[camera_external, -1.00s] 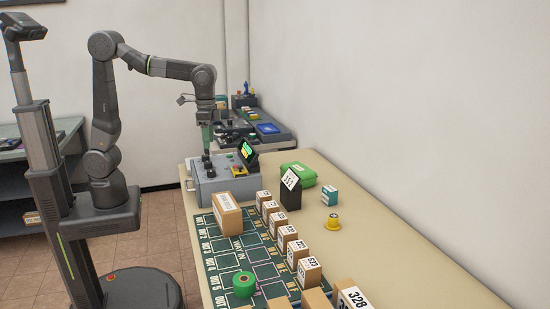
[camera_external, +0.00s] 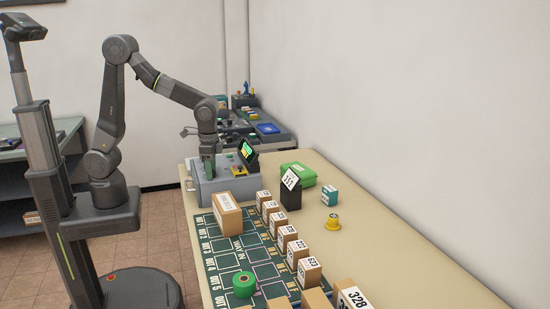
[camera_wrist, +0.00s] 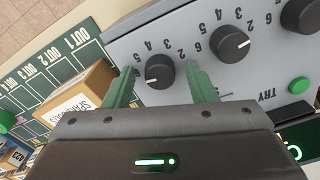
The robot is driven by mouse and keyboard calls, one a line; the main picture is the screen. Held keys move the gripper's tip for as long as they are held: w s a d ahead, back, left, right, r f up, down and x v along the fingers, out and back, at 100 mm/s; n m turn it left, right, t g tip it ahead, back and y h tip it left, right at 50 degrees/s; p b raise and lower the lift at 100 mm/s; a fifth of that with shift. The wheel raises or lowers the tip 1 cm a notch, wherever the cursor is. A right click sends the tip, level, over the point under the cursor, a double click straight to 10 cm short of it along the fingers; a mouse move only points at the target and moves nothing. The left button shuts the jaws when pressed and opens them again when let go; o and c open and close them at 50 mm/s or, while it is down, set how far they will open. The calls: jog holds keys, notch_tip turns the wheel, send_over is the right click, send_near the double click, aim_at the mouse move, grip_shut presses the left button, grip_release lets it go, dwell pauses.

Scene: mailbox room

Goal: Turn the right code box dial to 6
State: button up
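The grey code box (camera_external: 222,184) stands at the far end of the table. My gripper (camera_external: 208,172) is lowered over its dial side. In the wrist view my gripper (camera_wrist: 160,84) is open, with one green finger on each side of a black dial (camera_wrist: 159,70). I cannot tell if the fingers touch it. Its white mark points to the picture's lower left; the number there is hidden or unclear. A second black dial (camera_wrist: 230,43) sits to its right, with its mark toward the right. A third dark dial (camera_wrist: 301,15) is cut off at the upper right.
A green button (camera_wrist: 299,85) and the word TRY are near the right of the box face. A brown parcel (camera_external: 227,213) stands close beside the box on the green mat (camera_external: 222,265). A dark stand with a number card (camera_external: 290,193) is to the right.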

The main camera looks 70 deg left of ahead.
jog(key=c, duration=0.9)
jog(key=shift+m, duration=0.6)
jog(key=o, duration=1)
jog(key=shift+r, duration=0.1)
notch_tip(320, 180, up, 14)
jog(key=shift+f, duration=0.15)
jog(key=shift+c, duration=0.2)
